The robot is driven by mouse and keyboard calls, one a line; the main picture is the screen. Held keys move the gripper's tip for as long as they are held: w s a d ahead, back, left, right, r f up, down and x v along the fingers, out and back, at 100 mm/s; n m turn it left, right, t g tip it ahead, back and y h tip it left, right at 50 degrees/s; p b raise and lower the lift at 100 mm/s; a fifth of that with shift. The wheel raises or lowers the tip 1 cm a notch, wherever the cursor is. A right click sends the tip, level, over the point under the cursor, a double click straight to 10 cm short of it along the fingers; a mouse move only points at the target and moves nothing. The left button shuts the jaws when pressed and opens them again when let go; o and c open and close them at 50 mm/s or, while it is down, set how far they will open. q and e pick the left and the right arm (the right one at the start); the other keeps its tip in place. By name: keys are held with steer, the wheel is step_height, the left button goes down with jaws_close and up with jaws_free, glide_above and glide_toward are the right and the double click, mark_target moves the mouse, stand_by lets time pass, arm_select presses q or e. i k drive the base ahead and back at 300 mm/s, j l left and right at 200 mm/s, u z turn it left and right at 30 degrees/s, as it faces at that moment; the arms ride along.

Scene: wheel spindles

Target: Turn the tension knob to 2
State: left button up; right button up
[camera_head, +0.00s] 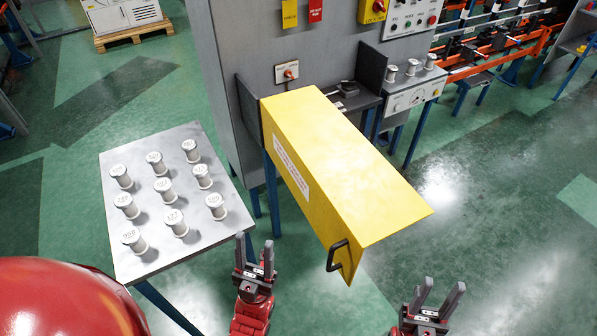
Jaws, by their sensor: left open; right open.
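No knob can be surely told as the tension knob, as the labels are too small to read. A small white panel (410,95) with round dark marks, perhaps a dial, sits below a spool shelf on the machine. A small plate with a reddish knob or plug (290,72) is on the grey machine wall. My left gripper (254,243) is open and empty, by the near right corner of the spool table. My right gripper (443,286) is open and empty at the lower right, above the floor. Both are well short of the panels.
A yellow guard (350,175) with a black handle (338,255) juts out from the machine between my grippers and the panel. A grey table (140,190) holds several white spools. Upper controls include a yellow box with a red button (378,6). The floor at right is clear.

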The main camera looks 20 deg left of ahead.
mark_target(347, 85)
steer(key=k, duration=0.25)
steer(key=k+z, duration=0.15)
steer(key=z, duration=0.25)
steer(key=k+z, duration=0.1)
steer(key=z, duration=0.3)
steer(key=k+l+z, duration=0.15)
steer(key=z, duration=0.2)
steer(key=i+j+z, duration=0.1)
steer(key=i, duration=0.45)
steer(key=i+j+z, duration=0.15)
steer(key=i, duration=0.4)
steer(key=i+j+z, duration=0.1)
steer(key=i, duration=0.45)
steer(key=i+l+u, duration=0.1)
steer(key=i+u, duration=0.35)
steer(key=i, duration=1)
steer(key=i+u, duration=0.2)
steer(key=u, duration=0.3)
steer(key=i+u, duration=0.25)
steer(key=u, duration=0.25)
steer(key=i+u, duration=0.2)
steer(key=u, duration=0.3)
steer(key=i+l+u, duration=0.2)
steer(key=u, duration=0.25)
steer(key=i+j, duration=0.65)
steer(key=j+u, duration=0.05)
steer(key=j, duration=0.1)
